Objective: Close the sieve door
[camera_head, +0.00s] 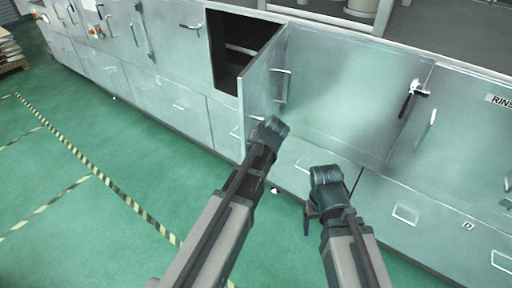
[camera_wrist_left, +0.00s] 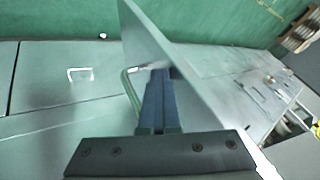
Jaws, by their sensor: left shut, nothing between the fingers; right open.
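The sieve door (camera_head: 262,85) is a grey metal panel standing open, swung out from the dark cabinet opening (camera_head: 228,50) and hinged on the opening's right side. Its bar handle (camera_head: 284,86) is on the panel's right face. My left gripper (camera_head: 268,130) is at the lower part of the door, its fingers mostly hidden by the wrist. In the left wrist view the shut, empty fingers (camera_wrist_left: 158,95) lie close to the door panel (camera_wrist_left: 180,55), beside the handle (camera_wrist_left: 130,88); contact cannot be told. My right gripper (camera_head: 314,210) is open and empty, lower right of the door.
A closed cabinet door (camera_head: 345,90) with a latch (camera_head: 413,92) is right of the opening. Drawer fronts with handles (camera_head: 405,214) run below. The green floor (camera_head: 60,200) with striped tape is clear at left. A pallet stack (camera_head: 10,48) stands far left.

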